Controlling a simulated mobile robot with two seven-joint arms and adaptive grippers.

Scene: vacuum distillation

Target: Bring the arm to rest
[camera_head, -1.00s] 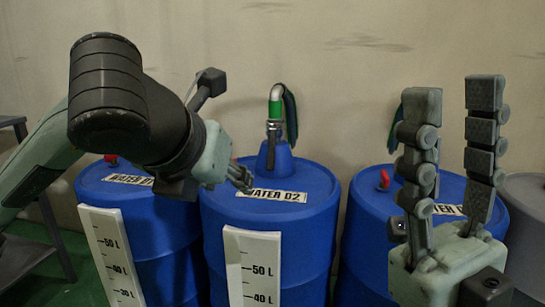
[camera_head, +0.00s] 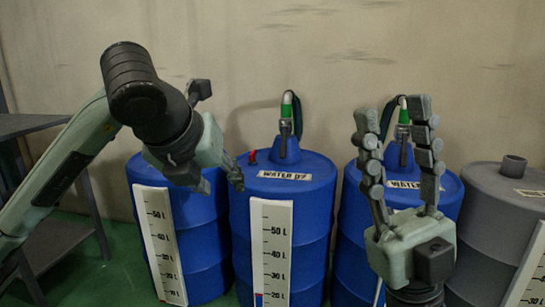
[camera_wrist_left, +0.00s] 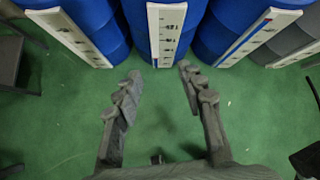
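My left gripper (camera_head: 221,186) hangs in front of the left and middle blue drums in the head view, fingers pointing down. In the left wrist view its two fingers (camera_wrist_left: 159,75) are spread apart with only green floor between them. My right gripper (camera_head: 394,112) points up in front of the right blue drum, fingers apart and nothing between them. It partly hides that drum and its green-ended hose.
A left blue drum (camera_head: 203,247), a middle blue drum (camera_head: 318,225), a right blue drum (camera_head: 449,192) and a grey drum (camera_head: 481,229) stand along the wall. White level scales (camera_head: 272,248) are on their fronts. A dark table (camera_head: 35,123) is at the left. Green floor shows in front.

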